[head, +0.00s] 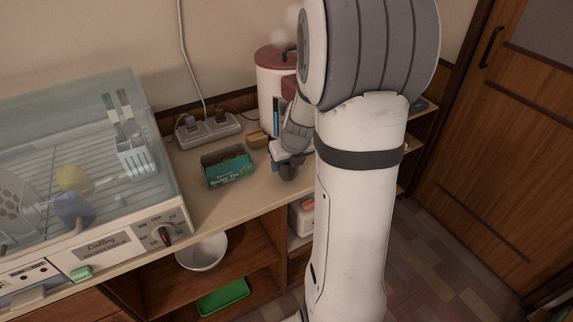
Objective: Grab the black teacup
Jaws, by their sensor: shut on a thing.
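My gripper (286,163) is over the counter, just right of the teal tea box, with its fingers pointing down. It is shut on a small dark object, which appears to be the black teacup (288,173). The cup is small in view and partly covered by the fingers, so its rim and handle cannot be made out. I cannot tell whether it touches the counter. No other black cup shows.
The teal tea box (227,168) stands close left of my gripper. A white canister with a red lid (273,80) and a power strip (208,129) are behind. The clear-lidded dish dryer (60,180) fills the left. A white bowl (202,252) is on the shelf below.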

